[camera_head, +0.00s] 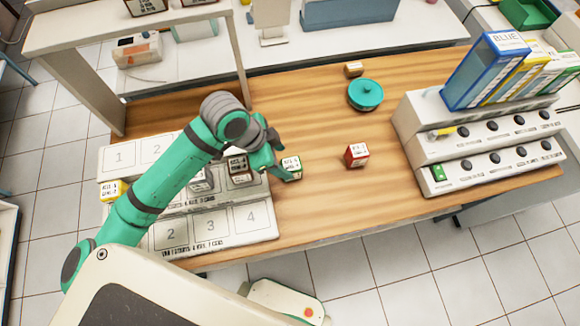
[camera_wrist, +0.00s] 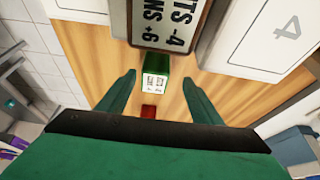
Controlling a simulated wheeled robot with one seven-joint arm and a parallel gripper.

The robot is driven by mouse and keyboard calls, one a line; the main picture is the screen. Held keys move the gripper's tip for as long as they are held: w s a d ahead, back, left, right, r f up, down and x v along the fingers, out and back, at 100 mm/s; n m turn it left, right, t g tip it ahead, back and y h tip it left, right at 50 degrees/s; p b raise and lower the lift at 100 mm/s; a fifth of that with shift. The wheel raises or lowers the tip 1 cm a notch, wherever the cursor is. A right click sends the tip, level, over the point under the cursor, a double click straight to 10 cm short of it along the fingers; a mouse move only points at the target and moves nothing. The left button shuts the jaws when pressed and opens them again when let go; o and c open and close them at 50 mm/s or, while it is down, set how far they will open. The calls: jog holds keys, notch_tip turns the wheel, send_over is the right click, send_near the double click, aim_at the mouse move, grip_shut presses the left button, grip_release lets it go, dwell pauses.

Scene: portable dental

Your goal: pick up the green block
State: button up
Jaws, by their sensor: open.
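The green block (camera_head: 292,168) stands on the wooden table just right of the numbered stand, with a white label on it. In the wrist view the green block (camera_wrist: 155,72) shows ahead, between the lines of my two fingers. My gripper (camera_head: 277,165) is open and empty, close beside the green block on its left in the head view. In the wrist view the fingers of my gripper (camera_wrist: 160,85) are spread apart with the block near their tips. I cannot tell whether any finger touches it.
A red block (camera_head: 356,155) stands to the right. A teal round container (camera_head: 365,94) and a small tan block (camera_head: 353,69) stand farther back. The numbered stand (camera_head: 265,232) is at the left; a stepped rack (camera_head: 480,180) is at the right. The table's front middle is clear.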

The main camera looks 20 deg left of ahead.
aim_at(291, 168)
jog(key=shift+d+x, duration=0.2)
jog(key=shift+x, duration=1.35)
jog(key=shift+d+x, duration=0.2)
jog(key=shift+x, duration=1.35)
jog(key=shift+s, duration=0.25)
jog(key=c, duration=1.2)
